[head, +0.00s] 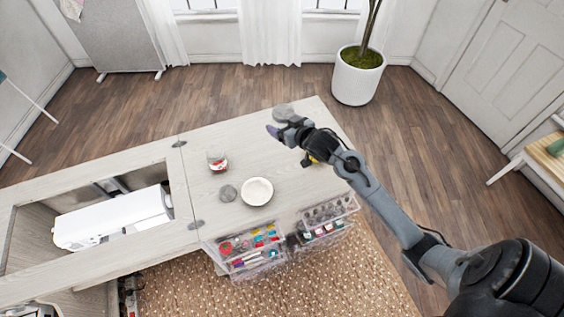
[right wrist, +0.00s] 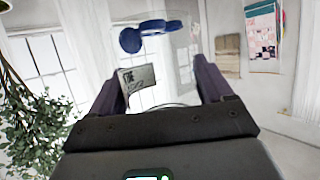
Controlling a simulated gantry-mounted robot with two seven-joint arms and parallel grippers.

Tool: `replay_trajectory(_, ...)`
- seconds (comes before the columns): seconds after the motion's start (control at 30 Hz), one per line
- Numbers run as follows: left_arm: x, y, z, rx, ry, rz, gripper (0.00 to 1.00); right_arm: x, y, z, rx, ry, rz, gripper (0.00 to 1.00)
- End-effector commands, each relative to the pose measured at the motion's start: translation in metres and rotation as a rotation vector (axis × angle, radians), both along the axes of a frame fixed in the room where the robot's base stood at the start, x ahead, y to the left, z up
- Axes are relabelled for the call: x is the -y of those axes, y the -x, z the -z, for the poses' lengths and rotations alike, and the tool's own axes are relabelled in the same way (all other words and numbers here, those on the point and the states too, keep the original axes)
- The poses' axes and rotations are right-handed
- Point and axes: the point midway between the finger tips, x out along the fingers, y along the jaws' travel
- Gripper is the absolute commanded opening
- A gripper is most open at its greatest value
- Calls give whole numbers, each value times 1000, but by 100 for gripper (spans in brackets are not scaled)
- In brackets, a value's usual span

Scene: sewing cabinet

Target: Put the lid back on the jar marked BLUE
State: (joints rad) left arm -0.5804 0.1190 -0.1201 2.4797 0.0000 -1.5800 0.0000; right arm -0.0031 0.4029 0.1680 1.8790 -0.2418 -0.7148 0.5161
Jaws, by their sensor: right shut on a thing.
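My right gripper (head: 277,125) is shut on a clear jar (head: 283,112) near the table's far right part. In the right wrist view the jar stands between the fingers (right wrist: 160,85), with blue buttons (right wrist: 150,30) inside and a pale label (right wrist: 137,88) whose writing I cannot read clearly. That view looks upside down. I cannot tell whether the jar touches the table. A grey round lid (head: 228,193) lies flat on the table, apart from the gripper. My left gripper is not in view.
A jar with red contents (head: 217,162) and a white bowl (head: 257,191) stand near the lid. Something yellow (head: 309,160) is partly hidden under my right arm. Clear organisers (head: 250,252) with small sewing items sit at the table's front edge. A white sewing machine (head: 115,217) is at left.

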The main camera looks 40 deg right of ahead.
Motion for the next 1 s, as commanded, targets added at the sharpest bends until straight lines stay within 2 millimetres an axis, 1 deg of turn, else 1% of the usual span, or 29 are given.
replay_trajectory(0.03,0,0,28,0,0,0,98,12,0,25,3,3,19,0)
replay_trajectory(0.1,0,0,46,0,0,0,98,26,0,40,2,2,41,0)
replay_trajectory(0.23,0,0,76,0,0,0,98,45,0,63,2,2,70,0)
replay_trajectory(0.4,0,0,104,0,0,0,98,58,1,83,3,0,85,0)
replay_trajectory(0.5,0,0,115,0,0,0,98,60,0,91,2,0,86,0)
replay_trajectory(0.63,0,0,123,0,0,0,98,61,0,98,2,0,86,0)
replay_trajectory(1.0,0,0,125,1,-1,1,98,61,0,100,1,-1,85,0)
